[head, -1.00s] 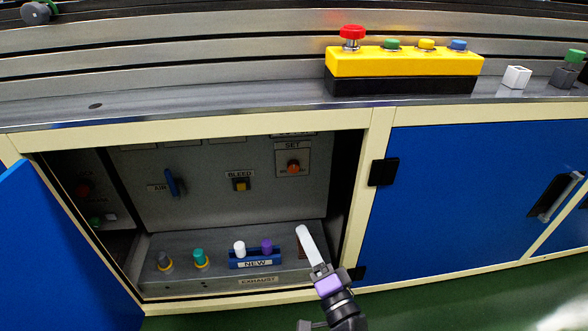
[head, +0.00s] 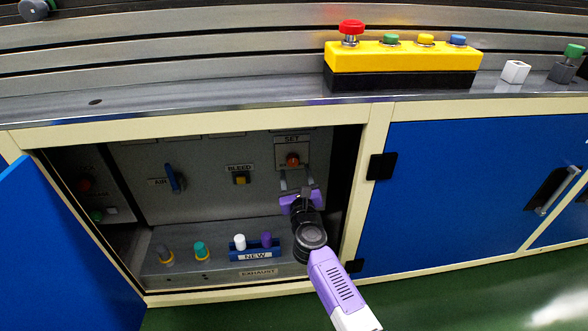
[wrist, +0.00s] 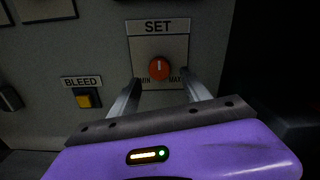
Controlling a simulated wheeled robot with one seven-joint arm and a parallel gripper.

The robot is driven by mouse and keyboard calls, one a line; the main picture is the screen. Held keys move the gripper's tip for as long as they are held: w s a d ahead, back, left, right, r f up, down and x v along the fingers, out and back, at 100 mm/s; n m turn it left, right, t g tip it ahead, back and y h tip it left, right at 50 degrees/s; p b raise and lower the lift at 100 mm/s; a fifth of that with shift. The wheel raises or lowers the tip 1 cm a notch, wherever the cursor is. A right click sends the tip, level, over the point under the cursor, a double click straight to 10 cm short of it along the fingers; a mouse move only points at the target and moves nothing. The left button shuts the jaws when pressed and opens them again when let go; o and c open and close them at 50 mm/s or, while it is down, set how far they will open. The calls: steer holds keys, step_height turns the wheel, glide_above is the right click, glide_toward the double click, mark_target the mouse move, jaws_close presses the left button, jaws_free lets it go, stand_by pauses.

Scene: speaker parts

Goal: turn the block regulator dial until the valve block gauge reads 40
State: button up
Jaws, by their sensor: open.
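The regulator dial (head: 293,160) is a round orange-red knob under a SET label on the cabinet's inner back panel. In the wrist view the dial (wrist: 159,68) sits between MIN and MAX marks, with a pale pointer line near upright. My gripper (head: 297,181) is inside the cabinet, just below and in front of the dial. In the wrist view its two fingers (wrist: 158,84) are spread apart, one to each side below the dial, apart from it. The valve block gauge face does not show; only lower edges of panels above are seen.
A blue AIR lever (head: 173,179) and a yellow BLEED button (head: 240,178) are left of the dial. Below stand a blue NEW rack (head: 255,246) with white and purple pegs, and grey and teal plugs. The cabinet's right post (head: 366,200) and open blue door (head: 60,255) bound the opening.

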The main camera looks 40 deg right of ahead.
mark_target(294, 163)
steer(key=shift+b+x, duration=0.5)
steer(key=shift+x, duration=1.4)
steer(key=shift+c, duration=0.5)
jaws_close()
steer(key=n+p, duration=0.2)
steer(key=n, duration=0.1)
steer(key=shift+r+n, duration=0.1)
steer(key=shift+n, duration=0.3)
steer(key=shift+n+p, duration=0.9)
steer(key=shift+n, duration=1.6)
